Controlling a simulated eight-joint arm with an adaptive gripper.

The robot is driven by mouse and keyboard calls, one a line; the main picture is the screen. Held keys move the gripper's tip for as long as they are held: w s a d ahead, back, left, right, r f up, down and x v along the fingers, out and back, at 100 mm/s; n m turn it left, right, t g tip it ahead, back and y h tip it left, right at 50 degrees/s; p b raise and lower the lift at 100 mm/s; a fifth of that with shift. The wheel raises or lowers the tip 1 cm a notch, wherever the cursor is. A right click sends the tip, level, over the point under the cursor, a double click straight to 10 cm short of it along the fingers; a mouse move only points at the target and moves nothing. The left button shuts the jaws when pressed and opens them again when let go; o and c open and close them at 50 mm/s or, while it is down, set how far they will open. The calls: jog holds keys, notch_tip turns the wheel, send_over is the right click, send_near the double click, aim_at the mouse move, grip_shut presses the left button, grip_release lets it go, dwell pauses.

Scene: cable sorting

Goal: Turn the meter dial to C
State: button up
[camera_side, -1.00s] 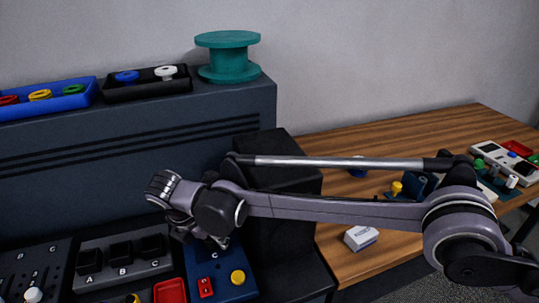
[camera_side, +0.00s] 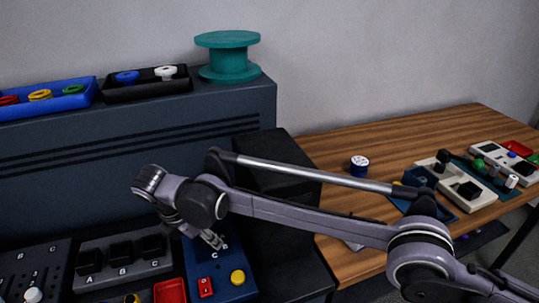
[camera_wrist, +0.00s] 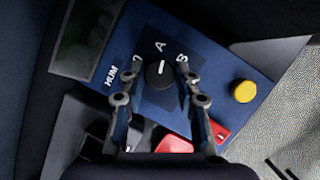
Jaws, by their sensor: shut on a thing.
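The meter dial (camera_wrist: 157,76) is a black round knob with a white mark on a blue panel. In the wrist view its mark points roughly at the letter A; a B stands to the right, and a letter to the left is partly hidden. My gripper (camera_wrist: 161,72) has one finger on each side of the dial and is shut on it. In the side view my gripper (camera_side: 212,239) reaches down to the top of the blue panel (camera_side: 232,287), where a C shows beside it and the dial is hidden.
The panel also carries a yellow button (camera_side: 238,277), a red switch (camera_side: 205,287) and a dark screen (camera_wrist: 88,38). A grey block with black sockets (camera_side: 120,252) and a red tray (camera_side: 170,291) are to the left. A black box (camera_side: 275,170) stands close behind.

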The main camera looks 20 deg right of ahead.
jog(key=shift+m, duration=0.5)
jog(key=o, duration=1.1)
jog(key=shift+o, duration=0.2)
